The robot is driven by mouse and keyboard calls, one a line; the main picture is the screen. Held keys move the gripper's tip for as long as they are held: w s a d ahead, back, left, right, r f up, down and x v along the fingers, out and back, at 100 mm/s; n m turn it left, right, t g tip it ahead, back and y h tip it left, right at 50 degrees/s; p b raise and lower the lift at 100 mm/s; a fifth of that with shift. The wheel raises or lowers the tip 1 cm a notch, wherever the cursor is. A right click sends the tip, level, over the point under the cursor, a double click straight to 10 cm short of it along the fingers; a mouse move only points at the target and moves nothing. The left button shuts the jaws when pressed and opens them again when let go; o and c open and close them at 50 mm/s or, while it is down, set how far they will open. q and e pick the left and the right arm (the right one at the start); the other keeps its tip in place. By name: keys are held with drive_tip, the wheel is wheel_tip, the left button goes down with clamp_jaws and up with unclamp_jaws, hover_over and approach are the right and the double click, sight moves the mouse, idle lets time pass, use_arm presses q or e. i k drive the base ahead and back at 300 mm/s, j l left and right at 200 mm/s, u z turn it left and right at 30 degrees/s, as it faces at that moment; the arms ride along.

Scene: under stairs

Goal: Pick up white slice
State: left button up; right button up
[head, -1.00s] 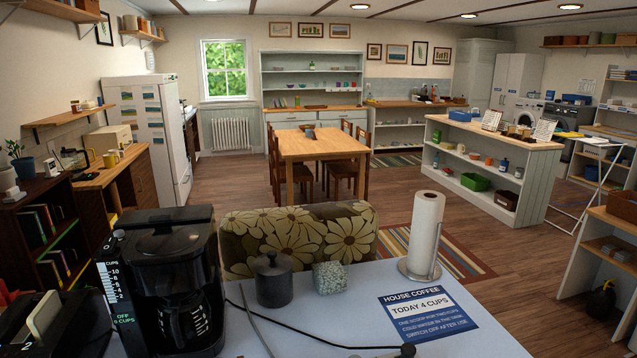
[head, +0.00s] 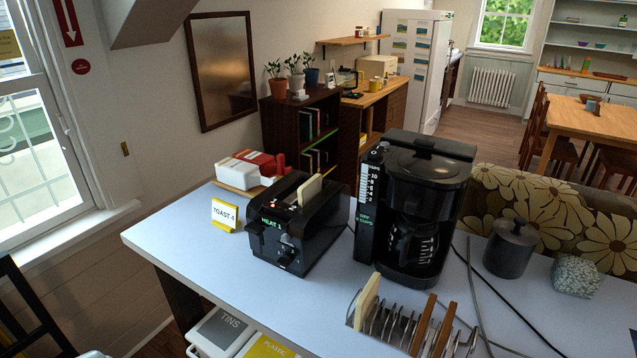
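A pale slice (head: 309,191) stands upright in a slot of the black toaster (head: 294,229), its top sticking out. The toaster's front display reads HEAT 1. Another pale slice (head: 366,302) stands at the left end of a metal toast rack (head: 392,328) at the front of the table. Two brown slices (head: 422,326) stand further right in the same rack. The lower part of the rack is cut off or hard to see. Neither of my grippers is in view.
The light table (head: 190,247) also bears a yellow TOAST 4 sign (head: 224,215), white and red packs (head: 252,170), a black coffee maker (head: 413,210), a dark lidded pot (head: 510,248) and a speckled cube (head: 576,276). Bins (head: 222,333) stand below. The table's left front is clear.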

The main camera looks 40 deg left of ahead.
sight(307, 191)
drive_tip(key=i+j+u, duration=0.15)
drive_tip(key=u, duration=1.05)
